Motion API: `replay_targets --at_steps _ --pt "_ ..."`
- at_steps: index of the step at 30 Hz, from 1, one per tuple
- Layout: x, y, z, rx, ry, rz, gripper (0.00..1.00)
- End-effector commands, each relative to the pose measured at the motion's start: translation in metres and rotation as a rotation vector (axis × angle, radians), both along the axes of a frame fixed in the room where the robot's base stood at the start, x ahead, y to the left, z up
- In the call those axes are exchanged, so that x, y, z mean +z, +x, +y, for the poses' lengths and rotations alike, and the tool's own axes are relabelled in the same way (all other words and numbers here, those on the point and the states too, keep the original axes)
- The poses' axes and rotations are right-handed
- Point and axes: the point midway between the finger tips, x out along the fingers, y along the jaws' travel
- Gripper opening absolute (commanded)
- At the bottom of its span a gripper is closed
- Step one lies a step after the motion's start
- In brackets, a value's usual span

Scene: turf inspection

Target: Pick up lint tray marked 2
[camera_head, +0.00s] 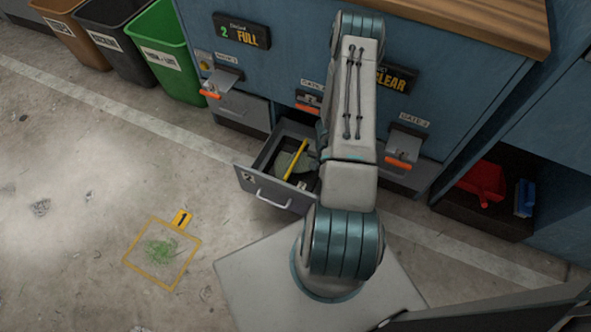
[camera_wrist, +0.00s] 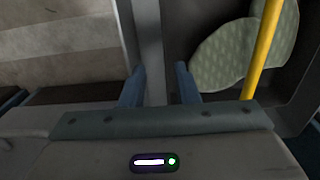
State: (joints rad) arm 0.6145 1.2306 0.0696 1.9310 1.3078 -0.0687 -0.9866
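The lint tray marked 2 (camera_head: 276,200) is a grey open-topped drawer with a front handle and a "2" label, jutting from the blue cabinet's low opening. A yellow stick (camera_head: 296,159) and a grey-green pad (camera_head: 285,168) lie in it. In the wrist view the pad (camera_wrist: 222,62) and the stick (camera_wrist: 262,50) are right of a grey upright strip (camera_wrist: 151,45), which looks like a tray wall. My gripper (camera_wrist: 160,82) is open, with the strip showing between its fingers. Contact cannot be told. My arm hides the gripper and the tray's right side in the head view.
The blue cabinet has orange-handled gates (camera_head: 400,160) and a "2 FULL" sign (camera_head: 241,32). Green (camera_head: 172,60), black and brown bins stand at the back left. A yellow floor square (camera_head: 135,268) holds green clippings. A red scoop (camera_head: 484,182) lies on the right shelf. Left floor is largely clear.

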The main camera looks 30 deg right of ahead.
Motion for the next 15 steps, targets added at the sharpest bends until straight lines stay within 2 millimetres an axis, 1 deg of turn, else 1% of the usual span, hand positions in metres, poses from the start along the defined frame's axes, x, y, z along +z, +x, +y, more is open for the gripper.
replay_targets --at_steps 1,8,15 --pt "-0.010 0.000 0.000 -0.002 0.001 -0.001 0.28" --pt "-0.023 0.001 0.003 0.003 0.001 -0.002 0.28" --pt "-0.053 0.000 0.010 0.000 0.002 -0.001 0.28"
